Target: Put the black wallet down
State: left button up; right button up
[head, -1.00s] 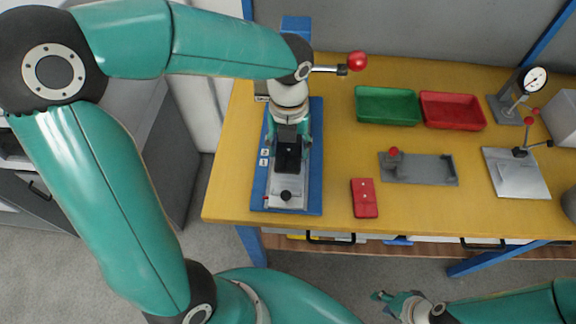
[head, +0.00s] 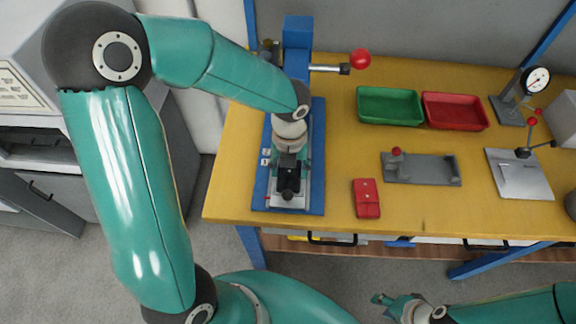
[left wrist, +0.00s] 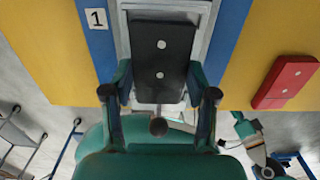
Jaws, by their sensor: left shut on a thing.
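The black wallet (left wrist: 160,62), a dark flat piece with two pale dots, lies between the fingers of my left gripper (left wrist: 160,93), which is shut on it. In the head view the wallet (head: 289,178) shows just in front of my left gripper (head: 290,160), over the grey metal bed of the blue-based press (head: 317,185). I cannot tell whether it touches the bed. My right gripper (head: 385,301) is off the table at the lower right, empty, its fingers apart.
A red wallet-like piece (head: 366,198) lies right of the press. A grey fixture (head: 425,170), green tray (head: 389,106), red tray (head: 454,111) and dial gauge stand (head: 510,110) are farther right. The press lever with a red knob (head: 361,58) sticks out. Yellow tabletop between them is bare.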

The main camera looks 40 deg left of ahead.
aim_at(290, 171)
pick_arm(q)
jog(key=o, duration=1.1)
jog(key=shift+f, duration=0.1)
jog(key=shift+o, duration=0.2)
jog(key=shift+r, duration=0.2)
notch_tip(290, 171, up, 12)
jog(key=p, duration=0.1)
jog(key=shift+w+f, duration=0.1)
